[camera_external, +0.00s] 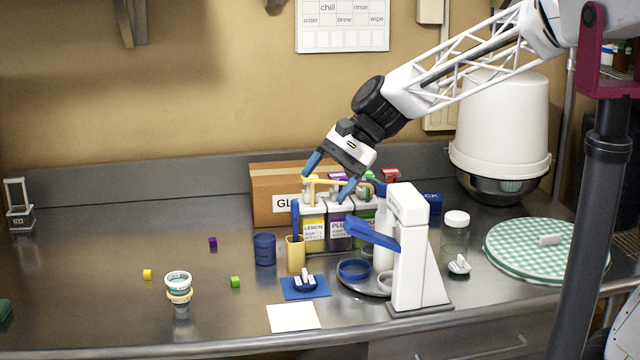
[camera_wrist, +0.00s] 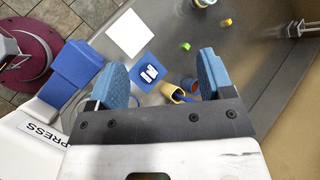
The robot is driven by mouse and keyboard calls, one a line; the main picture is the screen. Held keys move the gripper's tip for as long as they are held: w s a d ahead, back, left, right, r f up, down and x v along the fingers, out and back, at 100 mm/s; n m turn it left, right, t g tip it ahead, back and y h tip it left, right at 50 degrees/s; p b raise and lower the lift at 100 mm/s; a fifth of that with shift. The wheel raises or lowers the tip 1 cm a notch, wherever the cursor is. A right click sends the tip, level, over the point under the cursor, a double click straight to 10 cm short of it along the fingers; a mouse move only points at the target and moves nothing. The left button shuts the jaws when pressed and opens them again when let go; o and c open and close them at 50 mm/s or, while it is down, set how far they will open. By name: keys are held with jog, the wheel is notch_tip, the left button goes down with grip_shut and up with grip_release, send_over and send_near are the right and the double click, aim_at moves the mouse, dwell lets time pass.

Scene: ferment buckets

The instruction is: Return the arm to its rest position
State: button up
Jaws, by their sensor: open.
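My gripper (camera_external: 328,174) has blue fingertips and is open and empty. In the external view it hangs tilted above the syrup bottles, among them the lemon bottle (camera_external: 313,230) and the plum bottle (camera_external: 339,228), near their pump tops. Whether a fingertip touches a pump cannot be told. In the wrist view my gripper (camera_wrist: 168,78) shows its two fingers wide apart, with nothing between them but the counter and small items farther off. My arm reaches in from the upper right.
A white press (camera_external: 407,250) with a blue lever stands right of the bottles. A cardboard box (camera_external: 275,185) is behind them. A blue cup (camera_external: 264,249), a tan cup (camera_external: 296,256) and a white bucket (camera_external: 500,120) stand nearby. The left counter holds small cubes and is mostly clear.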

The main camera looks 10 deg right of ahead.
jog(key=s+d+r+n+t+h, duration=0.1)
jog(key=s+d, duration=0.1)
jog(key=d, duration=0.3)
jog(key=s+d+r+n+h, duration=0.1)
jog(key=s+d, duration=0.1)
jog(key=d, duration=0.4)
jog(key=s+d+r+n+t+h, duration=0.1)
jog(key=s+d+r, duration=0.1)
jog(key=d, duration=0.4)
jog(key=shift+s+n+t, duration=0.3)
jog(key=shift+s+n, duration=0.1)
jog(key=shift+s, duration=0.05)
jog(key=s+d+f+t+h, duration=0.1)
jog(key=s+d+f+h, duration=0.1)
jog(key=d, duration=0.9)
jog(key=s+d+f+n+t+h, duration=0.1)
jog(key=s+d, duration=0.5)
jog(key=d, duration=0.6)
notch_tip(320, 180, down, 3)
jog(key=t+h, duration=0.1)
jog(key=h, duration=0.1)
jog(key=shift+d+h, duration=0.25)
jog(key=shift+h, duration=0.05)
